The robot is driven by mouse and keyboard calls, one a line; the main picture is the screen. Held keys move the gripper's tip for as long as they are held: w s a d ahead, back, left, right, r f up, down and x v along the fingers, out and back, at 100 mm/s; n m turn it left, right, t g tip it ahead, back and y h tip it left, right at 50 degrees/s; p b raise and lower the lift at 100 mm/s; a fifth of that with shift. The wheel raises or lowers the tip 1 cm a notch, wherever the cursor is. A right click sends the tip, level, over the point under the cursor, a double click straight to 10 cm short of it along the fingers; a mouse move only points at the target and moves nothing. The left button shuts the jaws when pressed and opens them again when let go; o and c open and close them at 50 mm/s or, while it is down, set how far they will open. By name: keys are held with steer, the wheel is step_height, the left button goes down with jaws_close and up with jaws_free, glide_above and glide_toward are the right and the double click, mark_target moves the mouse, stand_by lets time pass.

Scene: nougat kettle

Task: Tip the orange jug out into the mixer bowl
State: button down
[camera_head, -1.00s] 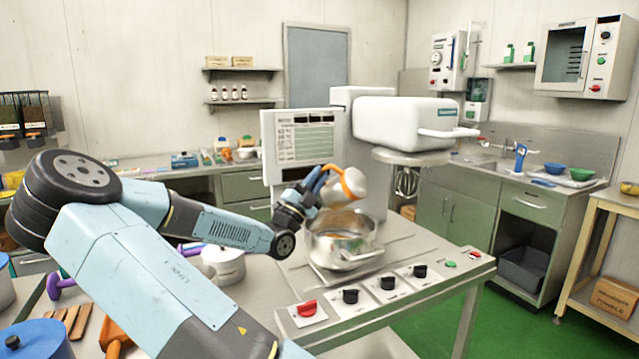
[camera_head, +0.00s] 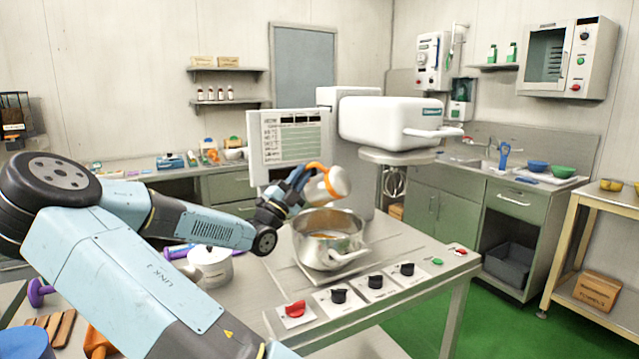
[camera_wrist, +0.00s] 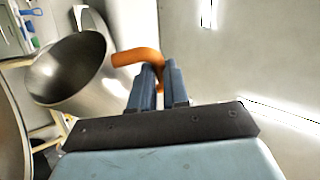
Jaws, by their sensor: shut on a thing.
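The orange jug (camera_head: 326,189) has a pale metal body and an orange handle, and it hangs tilted above the mixer bowl. The steel mixer bowl (camera_head: 316,252) stands on the worktop with an orange-brown patch inside. My gripper (camera_head: 302,178) is shut on the jug's orange handle, up and left of the bowl. In the wrist view, the handle (camera_wrist: 132,56) runs between the fingers of my gripper (camera_wrist: 160,80). The jug's mouth there faces left and its visible inside looks dark grey. I see no stream leaving it. A curved metal edge shows at the lower left.
The white mixer head (camera_head: 385,121) with its whisk is up and right of the bowl. A display panel (camera_head: 284,145) stands behind the jug. Knobs (camera_head: 339,296) line the worktop's front edge. A white lidded pot (camera_head: 210,265) stands left of the bowl.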

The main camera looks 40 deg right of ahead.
step_height(320, 180, up, 6)
steer(key=m+g+y, duration=0.7)
steer(key=m+y, duration=0.6)
steer(key=m, duration=1.4)
steer(key=shift+r, duration=0.25)
